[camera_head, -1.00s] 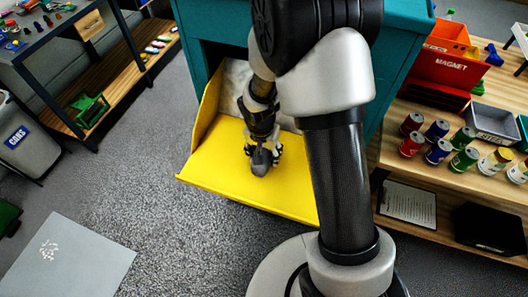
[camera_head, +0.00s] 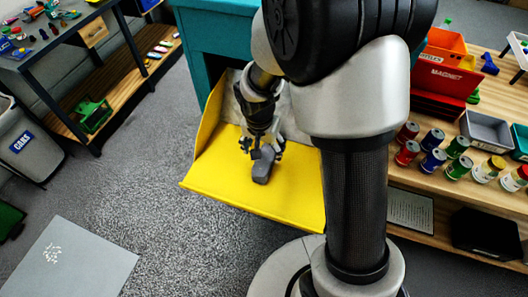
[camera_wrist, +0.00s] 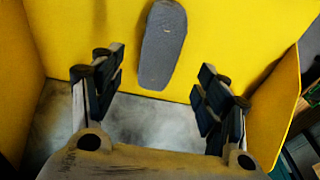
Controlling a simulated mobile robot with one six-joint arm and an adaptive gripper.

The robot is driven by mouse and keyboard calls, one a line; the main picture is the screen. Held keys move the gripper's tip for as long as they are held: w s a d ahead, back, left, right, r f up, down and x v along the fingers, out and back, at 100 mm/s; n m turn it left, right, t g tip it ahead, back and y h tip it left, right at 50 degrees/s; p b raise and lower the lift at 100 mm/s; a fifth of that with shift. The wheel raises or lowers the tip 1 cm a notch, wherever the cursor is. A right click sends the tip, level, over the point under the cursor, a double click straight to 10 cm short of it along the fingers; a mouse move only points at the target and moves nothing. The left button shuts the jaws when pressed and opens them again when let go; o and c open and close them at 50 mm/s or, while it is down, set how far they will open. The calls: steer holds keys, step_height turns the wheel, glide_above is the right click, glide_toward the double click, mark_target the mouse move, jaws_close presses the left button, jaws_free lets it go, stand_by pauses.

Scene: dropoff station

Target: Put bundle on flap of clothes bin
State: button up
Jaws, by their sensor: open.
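The bundle (camera_head: 263,168) is a dark grey, elongated piece with rounded ends. It lies on the yellow flap (camera_head: 225,182) of the teal clothes bin (camera_head: 225,35). The flap is folded down with a raised side wall at its left. In the wrist view the bundle (camera_wrist: 162,45) lies on the yellow surface beyond the fingertips. My gripper (camera_wrist: 158,90) is open, with its two fingers wide apart and nothing between them. In the head view my gripper (camera_head: 262,148) is just above the bundle. The exact gap between them cannot be told.
A wooden shelf at right holds several cans (camera_head: 432,158), a red magnet box (camera_head: 445,78) and a grey tray (camera_head: 488,130). At left are a dark workbench (camera_head: 60,50), a grey cabs bin (camera_head: 30,150) and a grey floor mat (camera_head: 75,265). Carpet before the flap is clear.

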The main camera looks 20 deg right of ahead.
step_height(320, 180, up, 3)
step_height(320, 180, up, 13)
steer(key=n+t, duration=0.2)
steer(key=n, duration=0.1)
glide_above(262, 163)
steer(key=s+d, duration=0.2)
steer(key=s, duration=0.5)
steer(key=s+r+n+t+y, duration=0.1)
steer(key=s+r+n, duration=0.3)
steer(key=s, duration=0.9)
step_height(262, 163, up, 3)
steer(key=shift+a+f+p, duration=0.1)
steer(key=shift+a+p, duration=0.2)
steer(key=shift+a, duration=0.05)
